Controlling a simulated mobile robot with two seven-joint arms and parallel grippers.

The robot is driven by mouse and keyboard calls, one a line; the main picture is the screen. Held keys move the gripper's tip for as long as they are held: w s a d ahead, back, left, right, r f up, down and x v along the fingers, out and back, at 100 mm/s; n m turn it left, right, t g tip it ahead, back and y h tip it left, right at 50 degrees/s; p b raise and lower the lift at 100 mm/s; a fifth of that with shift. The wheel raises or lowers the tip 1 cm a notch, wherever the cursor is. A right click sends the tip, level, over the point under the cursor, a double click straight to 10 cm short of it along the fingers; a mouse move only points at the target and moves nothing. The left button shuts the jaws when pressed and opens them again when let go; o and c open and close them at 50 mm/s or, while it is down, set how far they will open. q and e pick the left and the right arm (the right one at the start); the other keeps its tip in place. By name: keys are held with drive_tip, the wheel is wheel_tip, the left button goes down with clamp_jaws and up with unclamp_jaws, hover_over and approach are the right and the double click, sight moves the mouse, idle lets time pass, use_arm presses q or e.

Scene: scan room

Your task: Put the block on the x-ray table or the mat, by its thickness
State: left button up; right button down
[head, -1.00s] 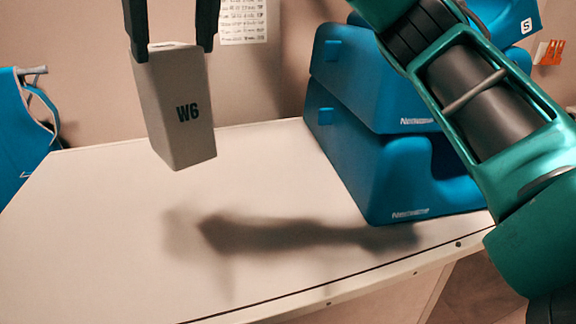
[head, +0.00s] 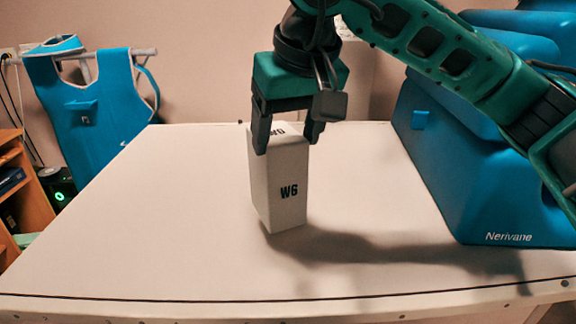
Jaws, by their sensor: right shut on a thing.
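The block (head: 279,185) is a tall white box marked "W6" on its front and top. My right gripper (head: 288,142) points down from above and is shut on its upper end. The block is upright over the middle of a white table (head: 150,235). Its lower end is at or just above the tabletop; I cannot tell whether it touches. A dark shadow starts near its foot and runs right. No mat shows, and my left gripper is not in view.
Large blue padded shapes (head: 450,170) marked "Nerivane" stand on the table's right side. A blue apron (head: 95,110) hangs on a rail behind the table at left. A wooden shelf (head: 15,195) stands far left. The table's left and front areas are clear.

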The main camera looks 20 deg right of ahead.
sight(288, 158)
drive_tip(key=shift+f+b, duration=0.4)
drive_tip(key=shift+f, duration=1.8)
drive_tip(key=shift+c, duration=0.5)
unclamp_jaws()
drive_tip(key=shift+f, duration=0.15)
